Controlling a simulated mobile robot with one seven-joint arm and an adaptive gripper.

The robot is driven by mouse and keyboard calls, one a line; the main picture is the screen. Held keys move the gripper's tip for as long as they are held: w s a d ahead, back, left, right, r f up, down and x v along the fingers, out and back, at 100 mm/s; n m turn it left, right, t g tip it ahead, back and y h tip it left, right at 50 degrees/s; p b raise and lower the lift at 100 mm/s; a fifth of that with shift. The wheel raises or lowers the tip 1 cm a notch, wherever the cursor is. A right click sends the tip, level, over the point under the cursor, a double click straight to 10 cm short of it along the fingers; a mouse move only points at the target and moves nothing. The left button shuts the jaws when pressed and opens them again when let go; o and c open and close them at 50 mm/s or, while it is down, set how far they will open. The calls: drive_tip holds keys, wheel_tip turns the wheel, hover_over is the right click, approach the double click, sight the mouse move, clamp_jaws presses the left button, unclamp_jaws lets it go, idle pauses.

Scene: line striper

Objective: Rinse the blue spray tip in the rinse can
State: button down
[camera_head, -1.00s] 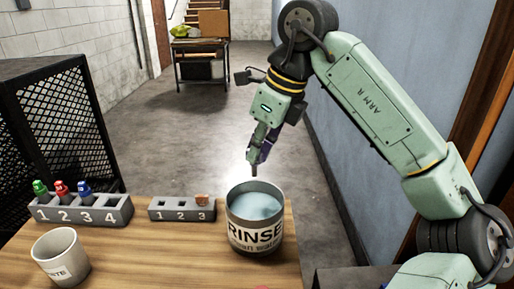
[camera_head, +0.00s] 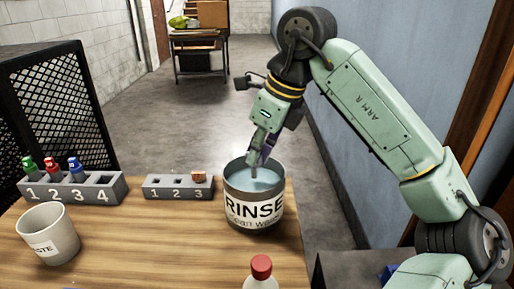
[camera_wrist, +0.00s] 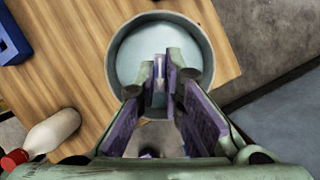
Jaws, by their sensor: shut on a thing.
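The rinse can (camera_head: 254,211) is a grey metal can with a white RINSE label, standing on the wooden table and holding pale blue liquid. It also shows in the wrist view (camera_wrist: 205,48). My gripper (camera_head: 257,160) points down at the can's mouth, its fingertips at or just inside the rim. It is shut on a small slim piece (camera_wrist: 158,72), taken as the spray tip. The piece is mostly hidden between the purple-padded fingers, and its blue colour does not show. I cannot tell whether it touches the liquid.
A numbered rack (camera_head: 75,190) holds green, red and blue-topped items in slots 1 to 3; slot 4 is empty. A smaller block (camera_head: 178,188) has a brown piece in slot 3. A waste cup (camera_head: 48,236) stands at left. A red-capped bottle (camera_head: 261,270) stands in front.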

drive_tip(key=shift+f+b, duration=2.35)
drive_tip(key=shift+f, duration=1.05)
